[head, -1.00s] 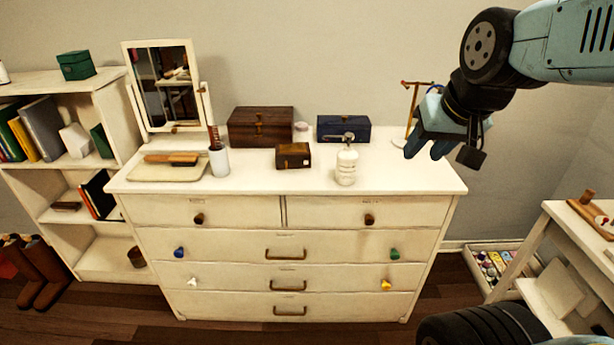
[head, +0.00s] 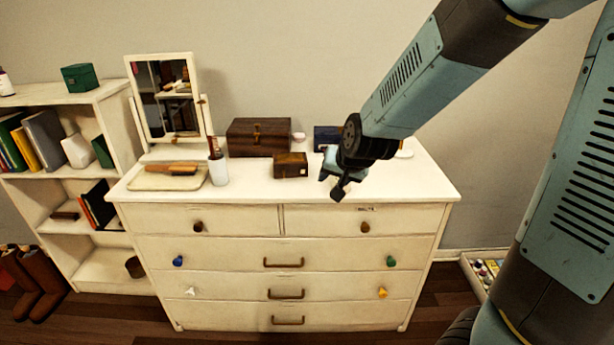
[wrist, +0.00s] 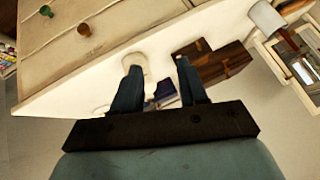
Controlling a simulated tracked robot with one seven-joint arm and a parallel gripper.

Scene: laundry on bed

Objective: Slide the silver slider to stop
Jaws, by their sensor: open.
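I cannot make out a silver slider in either view. My gripper (head: 330,180) is over the right part of the white dresser top (head: 240,190), in front of the blue box (head: 326,137). In the wrist view its two blue fingers (wrist: 158,72) are apart, with nothing held between them. A white bottle (wrist: 136,62) shows just beyond the fingertips, near the left finger; whether they touch is unclear. In the head view my gripper and arm hide the bottle.
A small brown box (head: 290,165) stands left of my gripper, with a larger dark wooden box (head: 258,138) behind. A white cup (head: 218,170), a hairbrush (head: 172,168) and a mirror (head: 165,95) are further left.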

